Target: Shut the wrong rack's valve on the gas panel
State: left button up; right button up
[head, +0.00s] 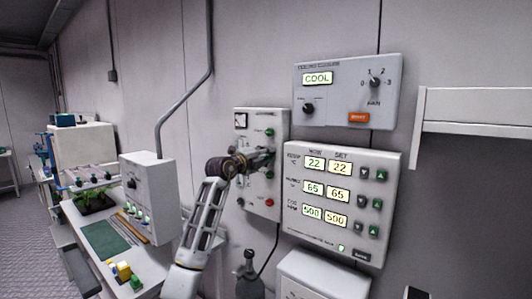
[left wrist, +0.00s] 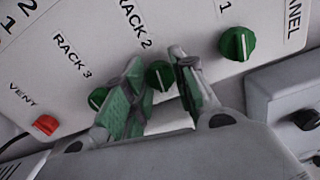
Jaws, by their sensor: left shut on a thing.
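The gas panel (head: 243,142) is a pale box on the wall with a gauge, green valve knobs and a red knob. The left wrist view shows its labels, with the rack 1 knob (left wrist: 237,43), the rack 2 knob (left wrist: 158,74) and the rack 3 knob (left wrist: 97,97), all green. The red vent knob (left wrist: 46,124) is at the lower left there. My left gripper (head: 268,157) is at the panel, its fingers shut on the rack 2 knob and partly hiding the rack 3 knob. My right gripper is not in view.
A climate display (head: 370,233) with lit numbers is right of the panel, below a "COOL" control box (head: 346,118). A bench (head: 157,262) with a green mat and small blocks is at lower left, beside another box (head: 148,197). A white shelf (head: 470,130) is at right.

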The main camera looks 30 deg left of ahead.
pick_arm(q)
jog(key=shift+n+p, duration=0.55)
jog(key=shift+n, duration=0.35)
jog(key=o, duration=1)
jog(key=shift+a, duration=0.1)
jog(key=shift+s, duration=0.1)
jog(key=shift+s+a, duration=0.15)
jog(key=shift+s, duration=1.8)
jog(key=shift+s+a, duration=0.15)
jog(key=shift+s, duration=1.85)
jog(key=shift+s+a, duration=0.15)
jog(key=shift+s, duration=1.8)
